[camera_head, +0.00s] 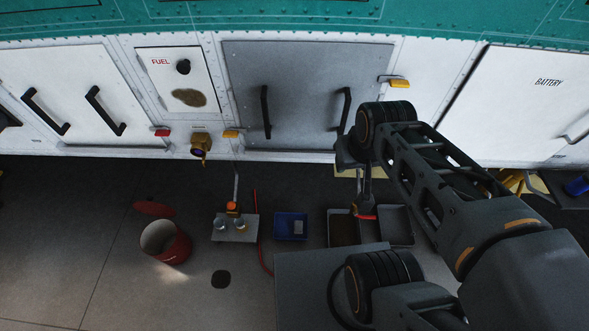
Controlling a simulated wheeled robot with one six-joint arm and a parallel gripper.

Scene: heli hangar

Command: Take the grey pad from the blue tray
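The blue tray (283,233) stands low, near the middle of the head view, below the white side of the helicopter. The small grey pad (298,227) lies in the right part of the tray. My arm reaches in from the lower right. Its end, with my gripper (364,205), hangs to the right of the tray and apart from it, over the dark trays. The fingers are small and dark, and I cannot tell whether they are open or shut.
A red bucket (167,248) stands on the floor at left, with a red lid (154,209) beside it. A light board (247,233) with small cups is left of the tray. Dark trays (396,226) are to the right. A grey surface (310,290) lies in front.

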